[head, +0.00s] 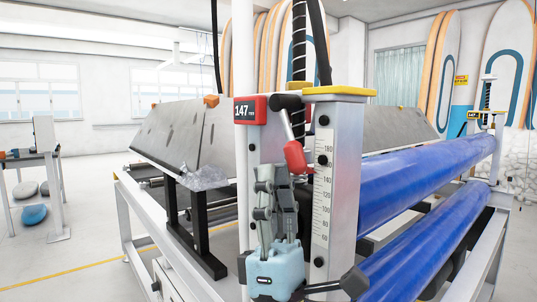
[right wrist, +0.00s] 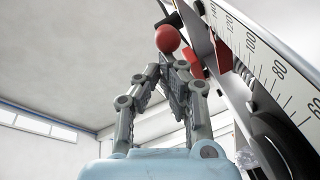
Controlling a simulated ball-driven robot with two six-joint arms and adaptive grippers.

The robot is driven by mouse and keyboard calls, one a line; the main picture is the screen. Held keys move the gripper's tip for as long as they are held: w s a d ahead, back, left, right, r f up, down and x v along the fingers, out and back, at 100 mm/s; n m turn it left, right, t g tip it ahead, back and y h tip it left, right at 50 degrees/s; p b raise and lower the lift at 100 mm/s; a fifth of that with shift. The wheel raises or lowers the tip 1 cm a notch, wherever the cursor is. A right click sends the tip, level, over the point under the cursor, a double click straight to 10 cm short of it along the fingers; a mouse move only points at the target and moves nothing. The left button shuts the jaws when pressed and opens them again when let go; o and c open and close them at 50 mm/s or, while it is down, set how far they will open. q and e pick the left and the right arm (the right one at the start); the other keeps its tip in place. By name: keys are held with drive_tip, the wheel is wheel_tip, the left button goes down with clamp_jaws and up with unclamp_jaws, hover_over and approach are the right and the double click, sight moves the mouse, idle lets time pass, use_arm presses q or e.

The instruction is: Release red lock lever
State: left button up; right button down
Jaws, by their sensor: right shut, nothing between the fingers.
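The red lock lever (head: 294,157) hangs from a dark pivot near the top of the white post with the scale, its red grip pointing down. In the right wrist view a round red knob (right wrist: 167,38) shows just beyond my fingertips, with more red parts beside the scale. My right gripper (head: 274,172), pale blue with grey fingers, is upright just below and left of the red grip. In the right wrist view its fingertips (right wrist: 176,72) are together and empty. I cannot tell whether they touch the lever. My left gripper is not in view.
A red display (head: 250,110) reading 147 sits left of the lever. The scale post (head: 335,180) with its yellow cap stands close on the right. Blue rollers (head: 430,165) extend right. A dark clamp handle (head: 352,282) is low in front. Crumpled clear plastic (head: 205,178) lies left.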

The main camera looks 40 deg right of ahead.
drive_tip(key=s+r+n+g+y+p, duration=0.1)
drive_tip(key=s+r+n+y+p, duration=0.1)
drive_tip(key=p, duration=0.4)
drive_tip(key=s+r+n+g+y+p, duration=0.2)
drive_tip(key=s+y+p, duration=0.1)
drive_tip(key=p, duration=0.3)
drive_tip(key=s+r+n+g+y+p, duration=0.2)
drive_tip(key=s+y+p, duration=0.1)
drive_tip(key=p, duration=0.3)
drive_tip(key=shift+s+d+r+y, duration=0.1)
drive_tip(key=shift+d+r+y, duration=0.2)
drive_tip(key=shift+d+y, duration=0.1)
drive_tip(key=shift+r, duration=0.3)
